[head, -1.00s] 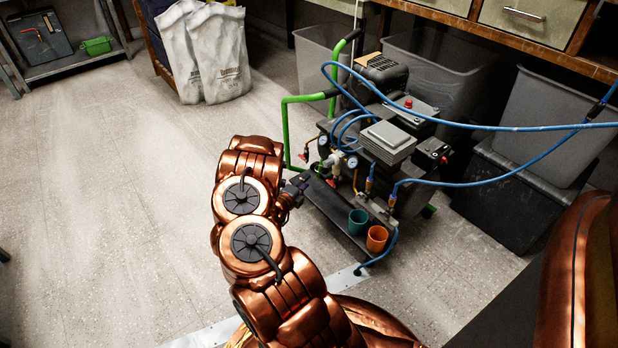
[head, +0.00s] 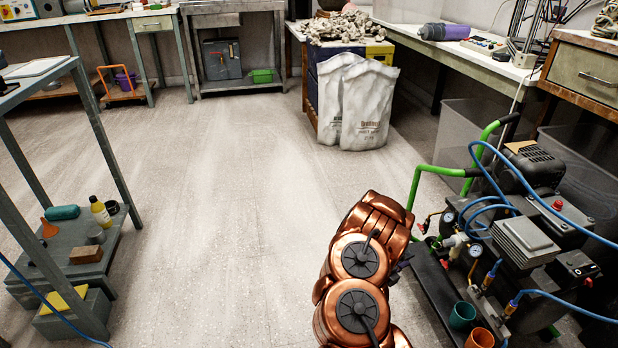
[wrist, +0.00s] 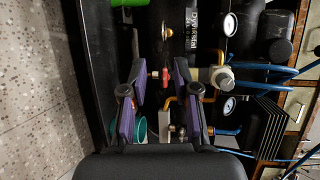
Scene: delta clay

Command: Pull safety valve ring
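The compressor cart (head: 527,242) stands at the right in the head view, with gauges, brass fittings and red-handled valves on its near side. In the head view my gripper is mostly hidden behind my copper arm, beside the cart's left edge. In the wrist view my gripper (wrist: 164,78) is open, its two purple-padded fingers apart and empty. A red-handled valve (wrist: 158,73) shows between the fingers, but whether they touch it I cannot tell. A pale fitting (wrist: 212,78) and two gauges (wrist: 229,105) lie right of the fingers. I cannot make out the safety valve ring for certain.
Blue hoses (head: 580,230) loop over the cart, and a green handle (head: 450,171) rises at its left. Teal (head: 462,314) and orange (head: 480,338) cups stand on its lower front. White sacks (head: 366,105) stand behind. The floor to the left is clear.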

